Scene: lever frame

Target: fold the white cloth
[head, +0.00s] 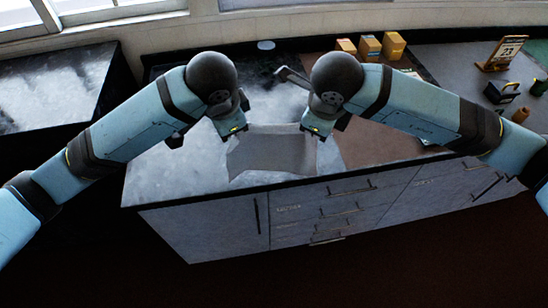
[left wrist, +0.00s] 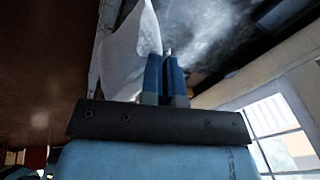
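The white cloth (head: 272,152) spans between my two grippers over the front of the counter, its upper edge running from one gripper to the other and its lower part hanging down. My left gripper (head: 236,130) is at the cloth's upper left corner. In the left wrist view its blue fingers (left wrist: 166,60) are close together, with the cloth (left wrist: 130,48) against them. My right gripper (head: 317,132) is at the upper right corner, where the cloth's edge meets it. Its fingertips are too small to see clearly, but the cloth appears held there.
The grey marbled counter (head: 165,170) has bare room left of the cloth. A brown board (head: 375,145) lies to the right. Several yellow boxes (head: 370,47) stand at the back. A calendar (head: 503,52) and small items stand far right.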

